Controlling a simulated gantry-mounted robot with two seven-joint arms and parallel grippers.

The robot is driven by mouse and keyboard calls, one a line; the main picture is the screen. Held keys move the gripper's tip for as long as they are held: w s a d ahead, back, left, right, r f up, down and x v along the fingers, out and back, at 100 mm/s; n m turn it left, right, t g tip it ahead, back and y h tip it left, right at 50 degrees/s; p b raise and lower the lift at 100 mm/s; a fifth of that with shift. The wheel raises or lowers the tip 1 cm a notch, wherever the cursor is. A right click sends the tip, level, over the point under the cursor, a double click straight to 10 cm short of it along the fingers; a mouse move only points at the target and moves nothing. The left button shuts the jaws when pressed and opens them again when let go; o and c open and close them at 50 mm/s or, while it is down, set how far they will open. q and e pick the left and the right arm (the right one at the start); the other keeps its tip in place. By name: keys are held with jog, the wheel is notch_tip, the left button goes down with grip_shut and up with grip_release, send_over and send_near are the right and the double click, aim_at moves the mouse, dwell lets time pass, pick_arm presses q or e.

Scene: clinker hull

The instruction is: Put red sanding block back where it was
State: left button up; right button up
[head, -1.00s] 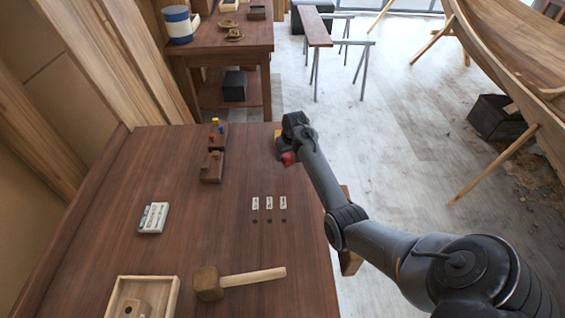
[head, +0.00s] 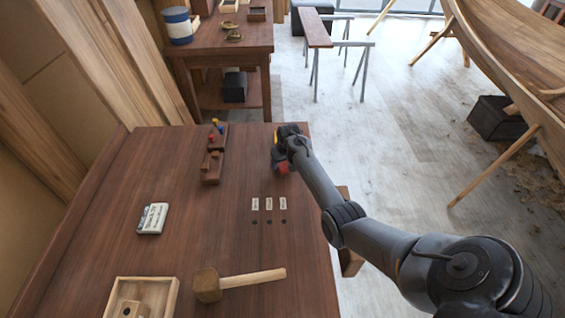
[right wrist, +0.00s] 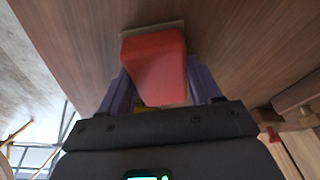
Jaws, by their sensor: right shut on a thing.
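The red sanding block (right wrist: 155,62) is between the two fingers of my right gripper (right wrist: 160,92) in the right wrist view. A thin pale layer shows along its far edge, close to the brown bench top. I cannot tell whether the block touches the bench. My left gripper is not in either view.
A dark wooden rack (head: 211,172) with small coloured pieces stands left of my right gripper. Three small labels (head: 269,204) with dark dots lie nearer. A mallet (head: 236,283), a wooden box (head: 143,292) and a white packet (head: 153,218) lie on the bench (head: 190,245). Bench centre is clear.

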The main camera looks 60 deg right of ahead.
jog(key=shift+f, duration=0.15)
jog(key=o, duration=1.1)
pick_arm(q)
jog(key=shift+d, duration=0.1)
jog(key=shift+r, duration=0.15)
pick_arm(e)
jog(key=shift+s+r, duration=0.1)
jog(key=shift+r, duration=0.55)
pick_arm(q)
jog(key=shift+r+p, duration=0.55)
jog(key=shift+p, duration=0.2)
pick_arm(e)
jog(key=v, duration=1.1)
